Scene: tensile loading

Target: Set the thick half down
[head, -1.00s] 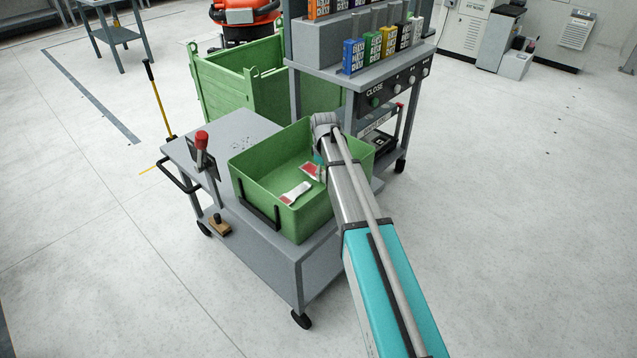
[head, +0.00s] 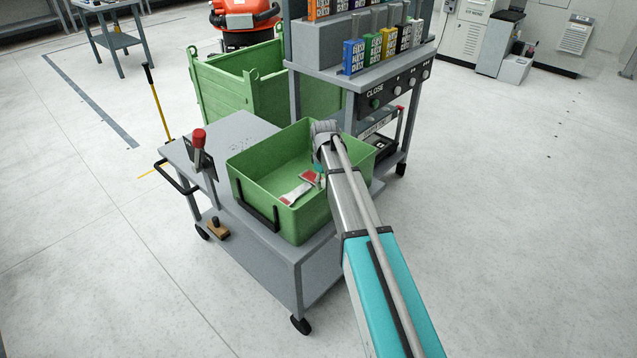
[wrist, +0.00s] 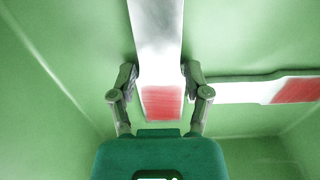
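My gripper (wrist: 160,77) has a finger on each long side of a flat metal half with a red end (wrist: 161,40), and the pads appear to touch it. This looks like the thick half; it also shows in the head view (head: 310,177), low inside the green bin (head: 262,207). A second half with a red end (wrist: 235,92) lies on the bin floor to the right in the wrist view; in the head view it is the pale piece (head: 294,195). I cannot tell whether the gripped half touches the floor. My arm partly hides the gripper (head: 319,172) in the head view.
The bin stands on a grey cart (head: 235,133) with a red-topped lever (head: 199,140) at its left. Behind are a larger green crate (head: 225,85) and a bench (head: 385,75) with coloured blocks. The bin walls surround my gripper.

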